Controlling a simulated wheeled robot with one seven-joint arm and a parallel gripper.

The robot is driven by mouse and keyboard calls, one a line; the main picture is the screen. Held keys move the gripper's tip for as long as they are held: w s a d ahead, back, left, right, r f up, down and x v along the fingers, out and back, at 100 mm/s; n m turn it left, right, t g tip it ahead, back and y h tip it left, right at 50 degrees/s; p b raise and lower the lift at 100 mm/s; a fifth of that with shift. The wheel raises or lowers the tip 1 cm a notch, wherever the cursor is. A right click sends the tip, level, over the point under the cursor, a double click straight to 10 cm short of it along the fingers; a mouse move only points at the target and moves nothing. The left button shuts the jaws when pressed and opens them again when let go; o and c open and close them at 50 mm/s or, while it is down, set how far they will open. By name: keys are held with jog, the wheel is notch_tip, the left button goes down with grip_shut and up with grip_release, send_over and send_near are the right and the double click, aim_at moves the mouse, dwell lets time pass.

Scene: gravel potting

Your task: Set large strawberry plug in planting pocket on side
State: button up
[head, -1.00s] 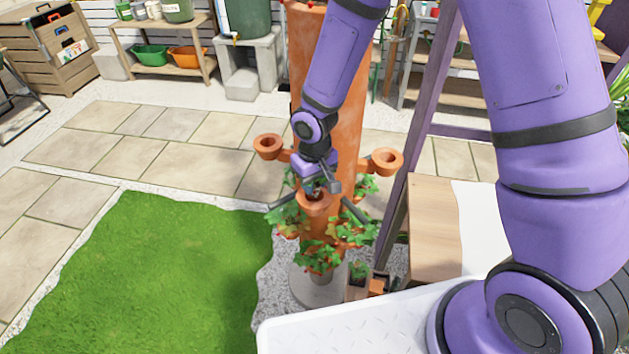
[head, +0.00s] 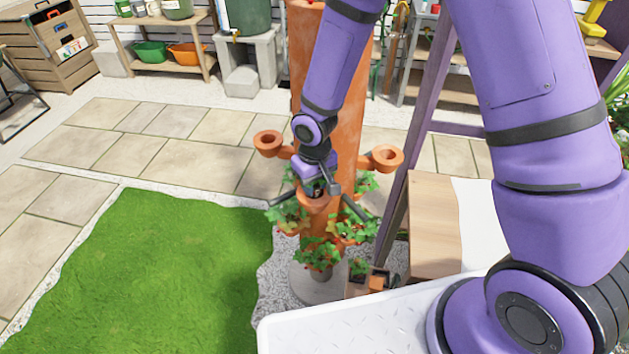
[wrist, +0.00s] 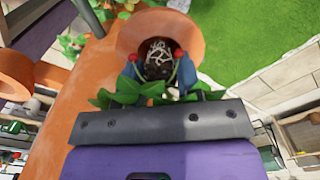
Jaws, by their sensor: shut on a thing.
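The terracotta tower (head: 345,110) stands upright with cup-like planting pockets on its sides. My gripper (head: 317,188) is at the front pocket (head: 316,203), low on the tower. In the wrist view my gripper (wrist: 157,72) is shut on the strawberry plug (wrist: 158,58), a dark root ball with pale roots, red berries and green leaves. The plug lies in front of the mouth of the terracotta pocket (wrist: 185,35), overlapping it in the picture. I cannot tell how far inside the rim it is. In the head view the plug is mostly hidden by my gripper.
Empty side pockets stand at left (head: 268,143) and right (head: 387,158). Lower pockets hold leafy plants (head: 320,254). A small crate (head: 368,283) is at the tower's foot. A purple frame post (head: 405,150) and wooden table (head: 435,230) are close on the right. Lawn lies left.

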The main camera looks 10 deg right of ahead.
jog(key=shift+f, duration=0.45)
jog(key=o, duration=1.2)
jog(key=shift+o, duration=0.2)
jog(key=shift+r, duration=0.1)
jog(key=shift+r, duration=4.45)
